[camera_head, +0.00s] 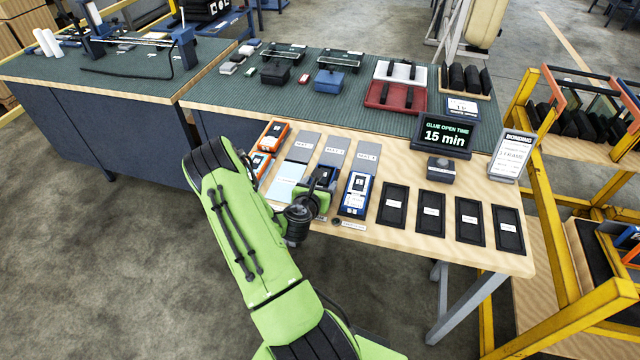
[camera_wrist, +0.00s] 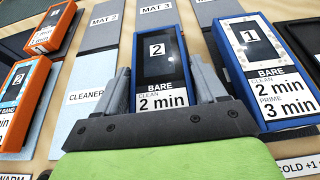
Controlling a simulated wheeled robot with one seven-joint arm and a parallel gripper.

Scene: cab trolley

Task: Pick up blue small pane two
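Blue small pane two (camera_wrist: 160,60) is a dark panel in a blue frame, with a white "2" tag and a "BARE, clean 2 min" label. In the wrist view it lies between the two fingers of my gripper (camera_wrist: 160,85), one finger along each long side. Narrow gaps seem to show beside the pane, so my gripper looks open around it. The pane's near end is hidden by the gripper body. In the head view my gripper (camera_head: 318,192) is low over the table and partly covers pane two (camera_head: 326,174).
Blue pane one (camera_head: 355,194) lies close on the right. A pale cleaner mat (camera_head: 286,180) is on the left, with orange panes (camera_head: 272,135) beyond it. Grey mats (camera_head: 333,151) lie behind. Black pads (camera_head: 430,212), a timer display (camera_head: 444,135) and a bonding sign (camera_head: 511,154) are further right.

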